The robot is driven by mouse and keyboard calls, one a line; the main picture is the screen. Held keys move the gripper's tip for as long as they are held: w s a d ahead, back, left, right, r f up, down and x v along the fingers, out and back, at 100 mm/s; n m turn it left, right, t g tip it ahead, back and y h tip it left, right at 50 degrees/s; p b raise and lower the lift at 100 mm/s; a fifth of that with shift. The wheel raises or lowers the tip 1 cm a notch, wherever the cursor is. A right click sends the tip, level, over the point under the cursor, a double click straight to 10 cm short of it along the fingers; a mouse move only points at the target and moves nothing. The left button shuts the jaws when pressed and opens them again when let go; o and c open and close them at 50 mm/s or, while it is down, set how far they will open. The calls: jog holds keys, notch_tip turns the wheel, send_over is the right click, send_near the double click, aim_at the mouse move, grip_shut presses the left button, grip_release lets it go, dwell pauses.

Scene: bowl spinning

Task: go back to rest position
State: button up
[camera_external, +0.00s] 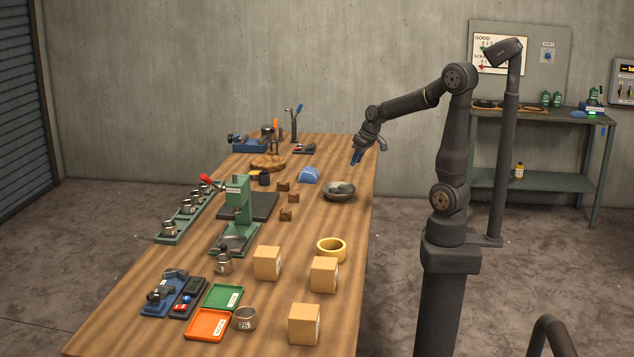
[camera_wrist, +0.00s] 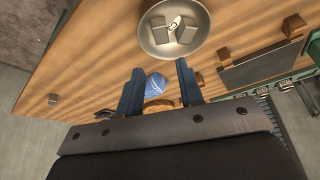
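My gripper (camera_external: 357,157) hangs in the air above the far right part of the wooden table. In the wrist view its two blue fingers (camera_wrist: 160,88) are spread apart with nothing between them in their grip. A grey bowl (camera_external: 339,192) stands on the table below and in front of the gripper, not touched by it. In the wrist view the bowl (camera_wrist: 157,43) holds a few small grey pieces (camera_wrist: 176,30). A blue dome-shaped object (camera_external: 308,175) lies on the table left of the bowl; it also shows in the wrist view beyond the fingers (camera_wrist: 156,84).
Small brown blocks (camera_external: 284,186) lie left of the bowl. A green press (camera_external: 238,205), cardboard boxes (camera_external: 267,262) and a yellow tape roll (camera_external: 331,250) stand nearer the front. A green side table (camera_external: 540,183) stands at the right wall. Air around the gripper is clear.

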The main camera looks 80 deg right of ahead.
aim_at(345, 186)
dwell(0.4)
jog(key=x, duration=1.2)
jog(key=shift+f, duration=0.2)
jog(key=shift+r, duration=0.15)
